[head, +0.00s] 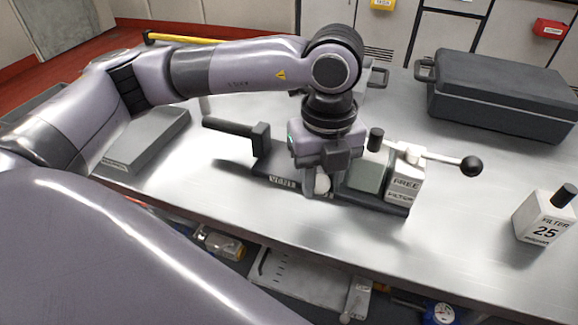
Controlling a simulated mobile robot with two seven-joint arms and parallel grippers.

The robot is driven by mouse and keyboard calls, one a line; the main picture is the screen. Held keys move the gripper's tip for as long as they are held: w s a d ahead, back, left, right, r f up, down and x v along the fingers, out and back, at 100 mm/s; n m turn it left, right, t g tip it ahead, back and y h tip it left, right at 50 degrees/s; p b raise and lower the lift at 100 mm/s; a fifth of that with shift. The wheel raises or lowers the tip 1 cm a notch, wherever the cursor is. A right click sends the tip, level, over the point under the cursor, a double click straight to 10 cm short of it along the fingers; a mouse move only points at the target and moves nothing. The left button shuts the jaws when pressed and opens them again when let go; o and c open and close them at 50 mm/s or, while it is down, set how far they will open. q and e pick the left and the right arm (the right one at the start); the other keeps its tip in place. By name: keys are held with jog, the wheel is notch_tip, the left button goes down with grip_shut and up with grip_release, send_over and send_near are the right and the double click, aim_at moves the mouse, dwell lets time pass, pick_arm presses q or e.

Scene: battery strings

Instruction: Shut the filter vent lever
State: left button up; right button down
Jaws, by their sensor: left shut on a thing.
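The filter fixture has a long dark base (391,206) on the metal table. A VENT label (283,181) is on its front left and a white block (406,186) reading FREE FILTER on its right. My left gripper (322,191) points down just right of the VENT label, shut on a pale rounded part (322,183). This part appears to be the filter vent lever; my gripper hides most of it. A separate white bar with a black ball knob (472,166) sticks out to the right above the block. My right gripper is out of view.
A white filter box marked 25 (544,219) stands at the right table edge. A dark lidded case (503,93) is at the back right. A flat grey box (146,141) lies at the left. The table (470,225) is clear between fixture and filter box.

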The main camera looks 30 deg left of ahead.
pick_arm(q)
jog(key=o, duration=1)
notch_tip(320, 180, up, 7)
jog(key=p, duration=0.4)
